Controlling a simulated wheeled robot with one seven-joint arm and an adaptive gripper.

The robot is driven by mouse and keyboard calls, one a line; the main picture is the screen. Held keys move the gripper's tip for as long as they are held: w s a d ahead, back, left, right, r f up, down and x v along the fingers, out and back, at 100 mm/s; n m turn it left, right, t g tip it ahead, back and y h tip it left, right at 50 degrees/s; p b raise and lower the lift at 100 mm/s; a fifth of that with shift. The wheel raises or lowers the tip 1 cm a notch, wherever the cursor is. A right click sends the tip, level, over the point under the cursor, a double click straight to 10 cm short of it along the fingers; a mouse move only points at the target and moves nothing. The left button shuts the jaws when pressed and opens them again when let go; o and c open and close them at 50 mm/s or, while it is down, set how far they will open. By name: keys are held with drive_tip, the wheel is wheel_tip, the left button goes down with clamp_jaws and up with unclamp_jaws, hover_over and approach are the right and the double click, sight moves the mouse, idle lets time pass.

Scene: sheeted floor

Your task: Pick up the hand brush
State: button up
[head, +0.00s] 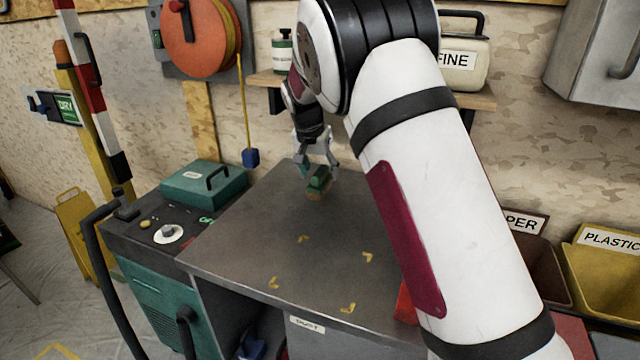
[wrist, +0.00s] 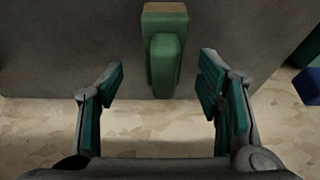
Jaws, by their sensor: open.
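The hand brush (head: 319,181) is a small green block-shaped thing with a paler, tan-green lower part. It lies on the grey metal bench top (head: 260,240), toward the back edge. In the wrist view the brush (wrist: 165,50) shows at the upper middle, with a narrower raised green part on top. My gripper (head: 318,163) is open and empty, just behind and above the brush in the head view. In the wrist view my gripper's fingers (wrist: 160,85) stand apart to either side of the brush's near end. I cannot tell the exact height between them.
A teal box with a handle (head: 205,185) stands left of the bench top. A shelf (head: 480,100) with containers is on the wall behind. A blue block (head: 250,157) hangs on a yellow cord near the back left.

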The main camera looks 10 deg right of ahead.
sight(319, 172)
drive_tip(key=x, duration=0.4)
drive_tip(key=shift+w+a+f, duration=0.1)
drive_tip(key=shift+w+f, duration=0.15)
drive_tip(key=c, duration=1.3)
drive_tip(key=shift+r, duration=0.15)
